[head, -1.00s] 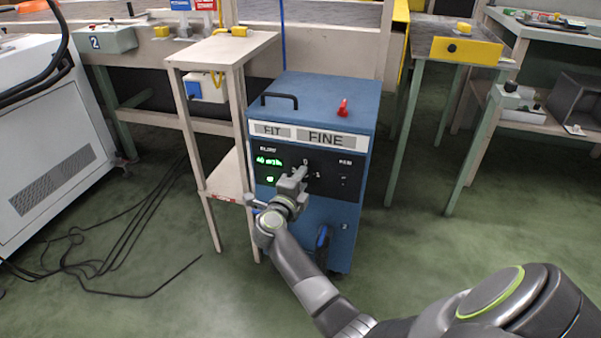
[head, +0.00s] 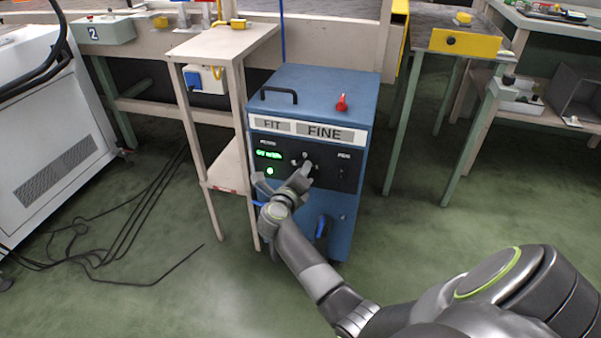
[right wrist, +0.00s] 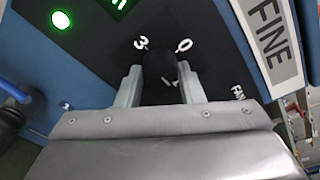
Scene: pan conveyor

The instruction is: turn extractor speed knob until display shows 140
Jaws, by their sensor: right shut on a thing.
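The extractor (head: 325,88) is a blue cabinet with a black front panel under the FIT and FINE labels. Its green display (head: 268,154) is lit at the panel's left, with digits too blurred to read surely. A round green light (head: 269,171) glows below it. My right gripper (head: 303,170) is at the panel's middle. In the right wrist view, its two fingers (right wrist: 160,84) are closed on the dark speed knob (right wrist: 158,72), with a 3 and a 0 printed beside it. The fingers partly hide the knob and its scale. My left gripper is out of view.
A narrow wooden stand (head: 225,45) is close on the extractor's left. A red knob (head: 342,103) and black handle (head: 279,94) are on its top. A green-legged table (head: 466,68) stands to the right. Black cables (head: 120,222) lie on the floor at left.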

